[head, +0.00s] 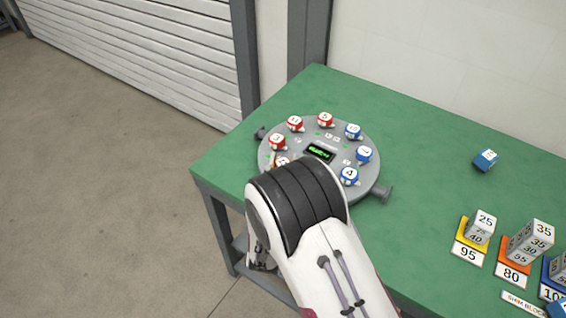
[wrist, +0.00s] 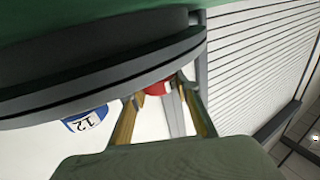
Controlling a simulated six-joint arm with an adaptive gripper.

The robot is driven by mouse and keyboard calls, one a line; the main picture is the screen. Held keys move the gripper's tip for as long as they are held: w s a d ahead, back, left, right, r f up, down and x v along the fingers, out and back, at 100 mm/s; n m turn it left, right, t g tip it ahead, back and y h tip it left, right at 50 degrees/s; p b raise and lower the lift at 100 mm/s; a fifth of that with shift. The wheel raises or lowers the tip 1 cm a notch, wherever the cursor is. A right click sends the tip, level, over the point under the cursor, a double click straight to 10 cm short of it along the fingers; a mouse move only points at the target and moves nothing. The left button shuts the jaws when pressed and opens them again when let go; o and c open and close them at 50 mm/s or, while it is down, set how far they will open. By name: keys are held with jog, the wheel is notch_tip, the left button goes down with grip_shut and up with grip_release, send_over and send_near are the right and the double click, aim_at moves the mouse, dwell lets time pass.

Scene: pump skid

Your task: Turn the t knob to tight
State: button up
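A round grey panel (head: 370,187) on the green table carries a ring of red and blue knobs around a small lit display (head: 319,152). I cannot make out which knob is marked t. In the head view my arm covers my gripper and the near left of the ring. In the wrist view, the two fingers of my gripper (wrist: 158,88) stand apart on either side of a red knob (wrist: 156,89) at the panel's edge. Whether they press on it is unclear. A blue knob (wrist: 86,119) marked 12 is to the left of the fingers, apart from them.
The green table (head: 420,135) is clear behind the panel. A blue cube (head: 485,159) lies to the right. Numbered blocks stand on a yellow card (head: 469,252) and an orange card (head: 511,276), with more at the right edge. Grey lugs (head: 384,193) stick out from the panel's side.

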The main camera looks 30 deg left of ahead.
jog(key=shift+m+t+h, duration=0.3)
jog(key=shift+m+h, duration=0.2)
jog(key=shift+h, duration=0.2)
jog(key=shift+m+t+h, duration=0.6)
jog(key=shift+m+h, duration=1.2)
jog(key=shift+h, duration=0.9)
jog(key=shift+m+h, duration=0.8)
jog(key=shift+h, duration=0.5)
jog(key=shift+m+g+h, duration=0.5)
jog(key=shift+m+h, duration=0.9)
jog(key=shift+h, duration=0.7)
jog(key=o, duration=1.2)
jog(key=shift+c, duration=0.2)
jog(key=shift+s, duration=0.1)
jog(key=shift+v, duration=5.95)
